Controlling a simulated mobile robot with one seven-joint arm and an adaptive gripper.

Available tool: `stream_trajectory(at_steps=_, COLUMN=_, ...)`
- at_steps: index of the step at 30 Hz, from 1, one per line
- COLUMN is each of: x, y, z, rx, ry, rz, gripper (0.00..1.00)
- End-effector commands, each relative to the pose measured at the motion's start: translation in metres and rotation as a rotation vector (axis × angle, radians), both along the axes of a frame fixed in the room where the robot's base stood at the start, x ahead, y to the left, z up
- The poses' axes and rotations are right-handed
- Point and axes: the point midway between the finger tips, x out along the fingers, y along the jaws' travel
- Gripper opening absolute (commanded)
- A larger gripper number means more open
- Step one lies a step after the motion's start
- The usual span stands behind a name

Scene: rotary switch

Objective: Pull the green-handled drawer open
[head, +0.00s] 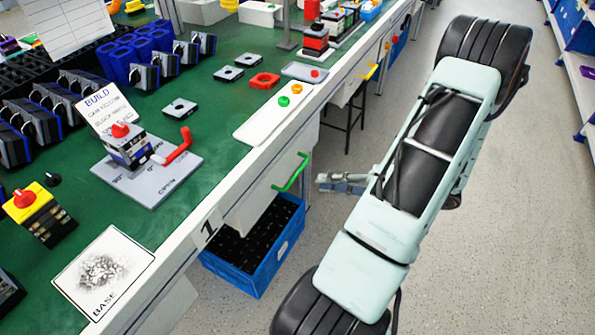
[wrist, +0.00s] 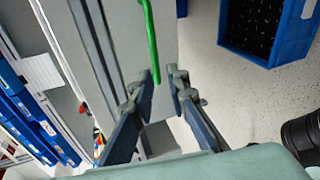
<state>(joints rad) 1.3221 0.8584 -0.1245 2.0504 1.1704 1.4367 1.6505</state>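The green handle (head: 291,172) is a slim bar on a pale grey drawer front (head: 258,206) under the green-topped workbench. The drawer looks shut. My gripper (head: 322,184) is just right of the handle in the head view, its fingers pointing at it, with a small gap between. In the wrist view, my gripper (wrist: 163,76) is open with nothing clamped. The green handle (wrist: 151,38) comes down from the top edge, and its near end lies close to the left fingertip. I cannot tell whether they touch.
A blue crate (head: 282,252) stands on the floor below the drawer; it also shows in the wrist view (wrist: 262,52). A yellow handle (head: 373,71) is farther along the bench. A dark stool (head: 346,112) stands beneath. Open floor lies right of my arm.

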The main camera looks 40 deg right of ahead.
Motion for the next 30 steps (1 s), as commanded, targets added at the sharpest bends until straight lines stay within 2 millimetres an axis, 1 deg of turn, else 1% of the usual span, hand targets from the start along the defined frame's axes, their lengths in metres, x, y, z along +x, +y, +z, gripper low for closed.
stream_trajectory(at_steps=1, x=-0.003, y=-0.007, z=-0.004, rx=0.052, ry=-0.015, rz=-0.063, gripper=0.15)
stream_trajectory(at_steps=4, x=-0.005, y=-0.018, z=-0.002, rx=0.115, ry=-0.038, rz=-0.142, gripper=0.15)
stream_trajectory(at_steps=8, x=-0.002, y=-0.021, z=-0.001, rx=0.144, ry=-0.05, rz=-0.175, gripper=0.15)
stream_trajectory(at_steps=10, x=0.004, y=-0.019, z=-0.003, rx=0.144, ry=-0.05, rz=-0.175, gripper=0.15)
stream_trajectory(at_steps=14, x=0.022, y=-0.01, z=-0.008, rx=0.143, ry=-0.05, rz=-0.17, gripper=0.15)
stream_trajectory(at_steps=21, x=0.064, y=0.007, z=-0.018, rx=0.141, ry=-0.049, rz=-0.17, gripper=0.15)
stream_trajectory(at_steps=24, x=0.077, y=0.013, z=-0.02, rx=0.14, ry=-0.049, rz=-0.169, gripper=0.15)
stream_trajectory(at_steps=30, x=0.091, y=0.018, z=-0.022, rx=0.139, ry=-0.048, rz=-0.172, gripper=0.15)
